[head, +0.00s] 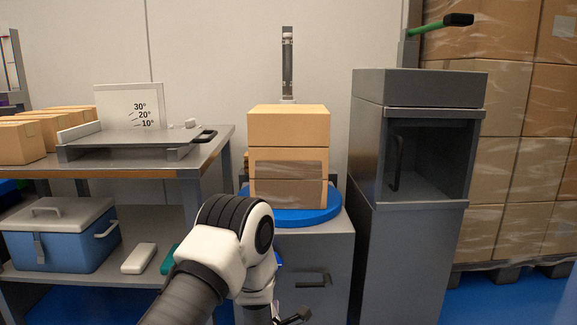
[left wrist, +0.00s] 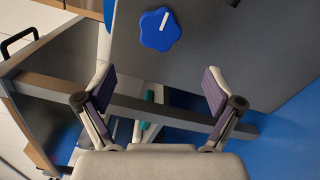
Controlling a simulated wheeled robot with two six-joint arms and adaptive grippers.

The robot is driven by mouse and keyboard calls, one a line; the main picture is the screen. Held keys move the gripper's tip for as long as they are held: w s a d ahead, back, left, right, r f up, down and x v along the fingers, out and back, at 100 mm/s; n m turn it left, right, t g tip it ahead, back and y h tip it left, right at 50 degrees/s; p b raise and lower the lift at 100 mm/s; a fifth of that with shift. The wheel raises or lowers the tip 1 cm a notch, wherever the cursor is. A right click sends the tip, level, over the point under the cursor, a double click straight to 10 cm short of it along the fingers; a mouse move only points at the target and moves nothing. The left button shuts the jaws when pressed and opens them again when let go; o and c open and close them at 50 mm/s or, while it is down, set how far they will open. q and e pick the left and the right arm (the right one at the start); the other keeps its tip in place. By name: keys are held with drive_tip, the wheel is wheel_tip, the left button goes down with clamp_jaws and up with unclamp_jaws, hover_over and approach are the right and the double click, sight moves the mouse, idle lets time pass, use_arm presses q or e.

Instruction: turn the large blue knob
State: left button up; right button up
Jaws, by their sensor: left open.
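The large blue knob (left wrist: 160,29) shows in the left wrist view, lobed, with a white line mark on its face. It sits on a grey panel (left wrist: 240,45) near the top of that view. My left gripper (left wrist: 158,90) is open and empty, with its two fingers apart and short of the knob, not touching it. In the head view my left arm covers the front of the grey cabinet (head: 325,255), and the knob cannot be made out clearly there. My right gripper is not in view.
Stacked cardboard boxes (head: 288,125) stand on a blue round plate (head: 300,217) on the cabinet. A workbench (head: 215,150) with a blue cooler (head: 65,235) on its lower shelf is at left. A tall grey cabinet (head: 375,150) and wrapped boxes (head: 510,110) are at right.

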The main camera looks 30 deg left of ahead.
use_arm(q)
drive_tip(key=w+a+m+p, duration=0.1)
drive_tip(key=w+m, duration=0.2)
drive_tip(key=m, duration=0.6)
drive_tip(key=w+a+m+p, duration=0.1)
drive_tip(key=w+m, duration=0.3)
drive_tip(key=m, duration=0.6)
drive_tip(key=w+a+m+p, duration=0.1)
drive_tip(key=w+a+m, duration=0.2)
drive_tip(key=m, duration=0.7)
drive_tip(key=shift+w+r+p, duration=0.25)
drive_tip(key=shift+r+p, duration=0.05)
drive_tip(key=shift+r, duration=0.05)
drive_tip(key=shift+w+r, duration=0.1)
drive_tip(key=c, duration=1.1)
